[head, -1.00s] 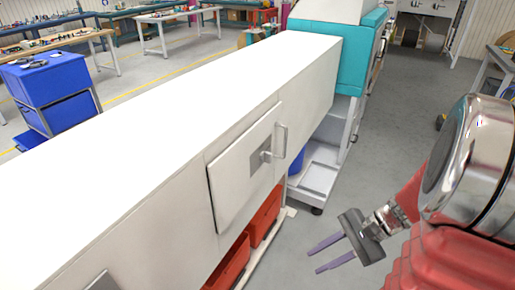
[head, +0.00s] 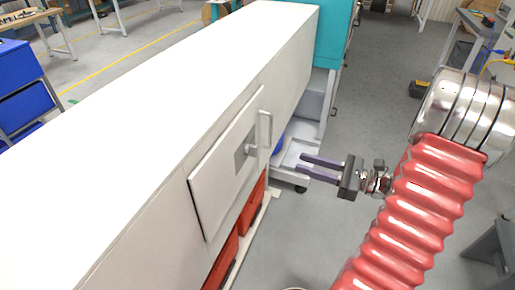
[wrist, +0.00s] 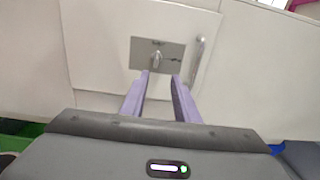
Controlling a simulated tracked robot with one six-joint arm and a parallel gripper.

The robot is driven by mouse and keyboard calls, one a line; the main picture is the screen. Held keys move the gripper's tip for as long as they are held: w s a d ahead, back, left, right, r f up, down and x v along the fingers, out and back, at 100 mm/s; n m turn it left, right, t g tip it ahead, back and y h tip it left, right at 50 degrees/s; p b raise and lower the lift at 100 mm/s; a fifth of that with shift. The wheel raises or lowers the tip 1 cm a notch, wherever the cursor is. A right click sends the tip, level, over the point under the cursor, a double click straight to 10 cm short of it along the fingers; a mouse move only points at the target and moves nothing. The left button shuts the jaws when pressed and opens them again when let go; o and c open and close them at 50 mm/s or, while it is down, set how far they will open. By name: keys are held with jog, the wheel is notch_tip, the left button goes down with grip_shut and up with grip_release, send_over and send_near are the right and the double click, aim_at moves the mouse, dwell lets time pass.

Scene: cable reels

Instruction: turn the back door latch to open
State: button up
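The door (head: 226,168) is a white panel on the side of a long white cabinet. A grey plate (head: 243,152) with a small latch knob (head: 251,150) sits on it, with a bar handle (head: 265,130) to its right. In the wrist view the latch (wrist: 156,60) stands out from the grey plate (wrist: 142,52), ahead of my fingertips, and the handle (wrist: 197,58) is to its right. My gripper (head: 302,168) is open and empty, with two purple fingers pointing at the door. It also shows in the wrist view (wrist: 160,78). The fingers appear apart from the latch.
Red bins (head: 222,262) stand under the cabinet. A teal machine (head: 338,32) with a grey wheeled base (head: 300,152) is beyond the door. Blue drawers (head: 22,90) are at the left. The floor right of the cabinet is open.

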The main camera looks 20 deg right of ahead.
aim_at(257, 151)
jog(key=shift+w+a, duration=0.25)
jog(key=shift+a, duration=0.25)
jog(key=shift+y, duration=0.3)
jog(key=x, duration=1.4)
jog(key=shift+f, duration=0.25)
